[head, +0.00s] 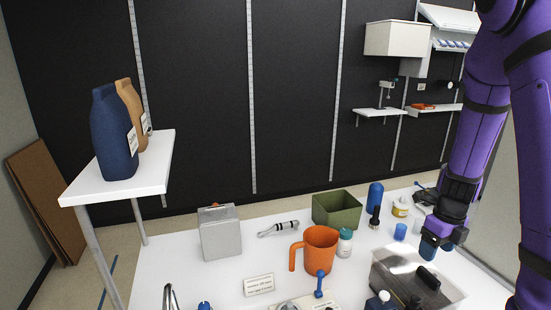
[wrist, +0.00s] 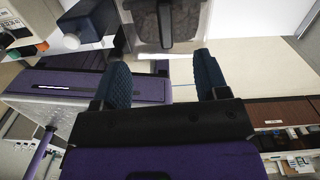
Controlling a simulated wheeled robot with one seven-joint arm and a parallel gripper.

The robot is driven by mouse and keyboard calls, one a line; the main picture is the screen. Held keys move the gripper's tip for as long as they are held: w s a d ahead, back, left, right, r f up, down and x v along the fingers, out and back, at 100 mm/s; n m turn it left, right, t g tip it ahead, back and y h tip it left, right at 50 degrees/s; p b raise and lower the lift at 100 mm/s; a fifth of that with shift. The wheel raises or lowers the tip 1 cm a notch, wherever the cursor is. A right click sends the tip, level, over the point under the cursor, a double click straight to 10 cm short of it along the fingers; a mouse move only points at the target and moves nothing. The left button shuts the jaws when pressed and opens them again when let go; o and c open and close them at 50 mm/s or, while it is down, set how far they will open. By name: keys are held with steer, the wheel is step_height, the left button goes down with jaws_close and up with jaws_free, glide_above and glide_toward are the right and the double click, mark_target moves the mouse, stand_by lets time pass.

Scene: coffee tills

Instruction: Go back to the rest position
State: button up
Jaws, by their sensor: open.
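My gripper (head: 438,246) is at the right of the white table in the head view, low over the table beside a clear bin (head: 412,276). In the wrist view my gripper (wrist: 162,72) shows two blue textured fingers spread wide apart with nothing between them. The clear bin also shows in the wrist view (wrist: 183,45), just beyond the fingertips. My purple arm comes down from the upper right of the head view. The exact height of the fingertips above the table cannot be told.
The white table (head: 215,278) holds an orange jug (head: 319,252), a green bin (head: 338,208), a metal canister (head: 219,236) and a blue bottle (head: 375,196). A blue cup (head: 400,232) stands close to my gripper. A shelf (head: 92,187) with two jugs is at the left.

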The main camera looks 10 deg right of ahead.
steer(key=s+a+r+n+t+y, duration=0.1)
steer(key=s+a+r+n, duration=0.1)
steer(key=a+r+n, duration=0.45)
steer(key=s+a+r+n+t+y, duration=0.1)
steer(key=s+a+r+n, duration=0.2)
steer(key=r+n, duration=0.65)
steer(key=s+a+r+n+t+h, duration=0.1)
steer(key=s+a+r+n, duration=0.2)
steer(key=s+n, duration=0.3)
steer(key=s+a+r+n+t+h, duration=0.1)
steer(key=s+a+r+n+t, duration=0.1)
steer(key=s+r+n, duration=0.4)
steer(key=shift+a+r+n, duration=0.15)
steer(key=shift+a+n, duration=0.3)
steer(key=shift+n, duration=1.95)
